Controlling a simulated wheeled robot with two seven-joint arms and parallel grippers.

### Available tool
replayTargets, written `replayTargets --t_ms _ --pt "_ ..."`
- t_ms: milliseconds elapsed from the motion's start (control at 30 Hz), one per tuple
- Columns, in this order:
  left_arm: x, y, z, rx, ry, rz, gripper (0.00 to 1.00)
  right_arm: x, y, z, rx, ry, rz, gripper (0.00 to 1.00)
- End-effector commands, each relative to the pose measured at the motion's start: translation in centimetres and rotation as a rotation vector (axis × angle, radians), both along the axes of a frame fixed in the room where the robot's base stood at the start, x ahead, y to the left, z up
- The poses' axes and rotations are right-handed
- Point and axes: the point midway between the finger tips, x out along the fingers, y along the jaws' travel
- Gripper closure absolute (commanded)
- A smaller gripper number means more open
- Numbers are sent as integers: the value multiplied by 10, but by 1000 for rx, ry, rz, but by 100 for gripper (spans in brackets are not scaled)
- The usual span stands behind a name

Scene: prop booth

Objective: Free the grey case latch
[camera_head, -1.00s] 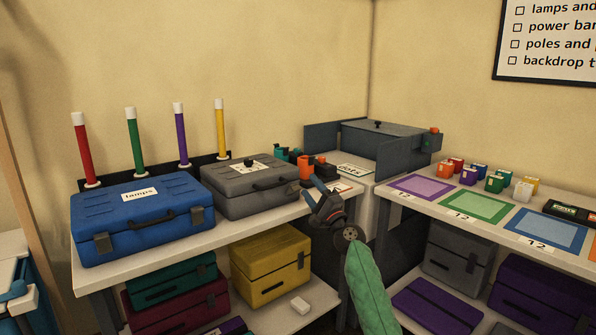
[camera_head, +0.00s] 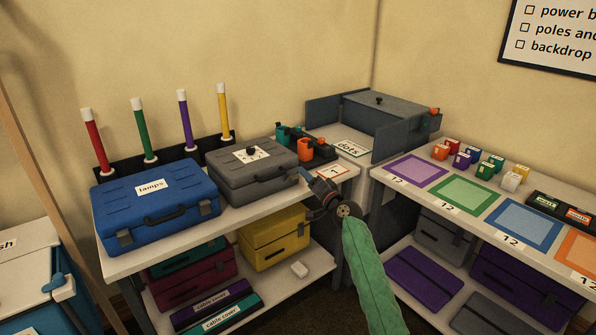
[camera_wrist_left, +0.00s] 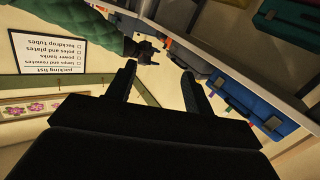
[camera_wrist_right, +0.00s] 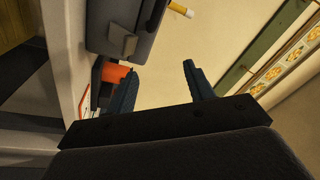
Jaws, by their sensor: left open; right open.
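The grey case (camera_head: 245,172) stands closed on the left table, right of the blue case. A grey latch (camera_head: 249,191) shows on its front left; the front right of the case is close to my gripper. My right gripper (camera_head: 309,180) is open, just right of the case's front right corner. In the right wrist view the case (camera_wrist_right: 108,18) and a latch (camera_wrist_right: 120,43) lie beyond the left finger, with no clear contact. My left gripper (camera_wrist_left: 158,68) is open and empty in its own wrist view, and out of the head view.
The blue lamps case (camera_head: 155,205) stands left of the grey case. Several coloured tubes stand in a black rack (camera_head: 173,150) behind. Orange and teal items (camera_head: 305,149) lie close to the right.

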Motion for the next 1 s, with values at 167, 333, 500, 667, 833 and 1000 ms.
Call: replayTargets --t_ms 167,333,500,667,833,1000 --pt "-13 -3 -66 66 296 -45 48 2 3 -16 -216 -86 -24 47" --pt "-42 -4 -117 128 571 -98 48 3 4 -27 -429 -180 -41 47" --pt "-79 -3 -153 192 825 -153 48 3 5 -36 -636 -282 -50 47" --pt "-107 0 -169 239 984 -188 48 3 6 -39 -777 -365 -49 47" --pt "-115 2 -172 253 1029 -195 48 2 7 -40 -858 -424 -53 47" --pt "-115 4 -169 256 1032 -193 48 9 12 -39 -872 -435 -54 47"
